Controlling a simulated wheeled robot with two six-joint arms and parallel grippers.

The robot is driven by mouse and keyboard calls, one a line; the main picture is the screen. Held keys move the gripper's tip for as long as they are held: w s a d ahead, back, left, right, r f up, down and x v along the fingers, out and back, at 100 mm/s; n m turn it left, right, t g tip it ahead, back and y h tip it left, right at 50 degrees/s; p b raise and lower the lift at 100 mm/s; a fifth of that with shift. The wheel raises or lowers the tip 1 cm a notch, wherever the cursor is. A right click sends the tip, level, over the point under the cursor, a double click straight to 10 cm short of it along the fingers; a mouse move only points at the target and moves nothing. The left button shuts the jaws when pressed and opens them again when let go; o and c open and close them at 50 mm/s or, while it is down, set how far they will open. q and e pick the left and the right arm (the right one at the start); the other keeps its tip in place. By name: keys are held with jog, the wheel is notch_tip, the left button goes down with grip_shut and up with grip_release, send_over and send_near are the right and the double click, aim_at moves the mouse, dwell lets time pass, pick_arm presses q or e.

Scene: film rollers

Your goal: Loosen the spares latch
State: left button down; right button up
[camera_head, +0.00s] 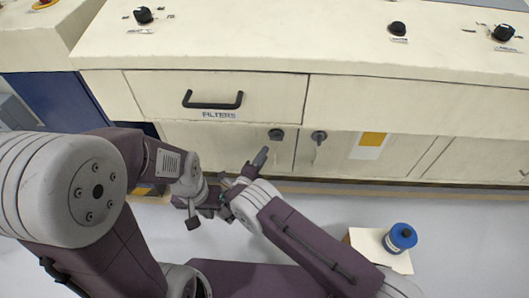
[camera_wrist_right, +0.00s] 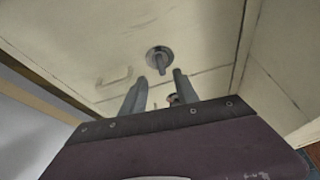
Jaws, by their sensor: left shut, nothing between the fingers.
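Two dark round latches sit on the lower cabinet doors in the head view: a left latch (camera_head: 276,134) and a right latch (camera_head: 319,137). I cannot read which one is marked spares. My right gripper (camera_head: 257,162) is just below and left of the left latch. In the right wrist view a round grey latch (camera_wrist_right: 159,58) with a narrow handle lies just beyond the two fingers of my right gripper (camera_wrist_right: 157,88). The fingers are apart, with nothing seen held. My left gripper (camera_head: 194,221) is shut and empty, left of the right gripper and partly hidden by arm parts.
A drawer marked FILTERS (camera_head: 213,114) with a black handle (camera_head: 213,101) is above the latches. Black knobs stand on the counter, one at the left (camera_head: 143,15).

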jog(key=s+d+r+m+g+h+p, duration=0.1)
jog(key=s+d+r+m+g, duration=0.2)
jog(key=d+m, duration=0.4)
jog(key=s+d+r+m+g+h+p, duration=0.1)
jog(key=s+d+m+g, duration=0.2)
jog(key=d+m+g, duration=0.35)
jog(key=s+d+r+m+g+h+p, duration=0.1)
jog(key=s+d+r+m+g, duration=0.15)
jog(key=d+m, duration=0.5)
jog(key=s+d+r+m+g+y+p, duration=0.1)
jog(key=s+r+m+g+y, duration=0.2)
jog(key=s+m, duration=0.6)
jog(key=s+d+r+m+g+y+p, duration=0.1)
jog(key=s+r+m+g+y+p, duration=0.15)
jog(key=s+m+y, duration=0.55)
notch_tip(320, 180, up, 40)
jog(key=s+m+t+h+p, duration=0.1)
jog(key=m+p, duration=0.9)
jog(key=p, duration=2.7)
jog(key=shift+a+r+m+t+p, duration=0.15)
jog(key=shift+a+m+t+p, duration=0.2)
jog(key=shift+t, duration=0.3)
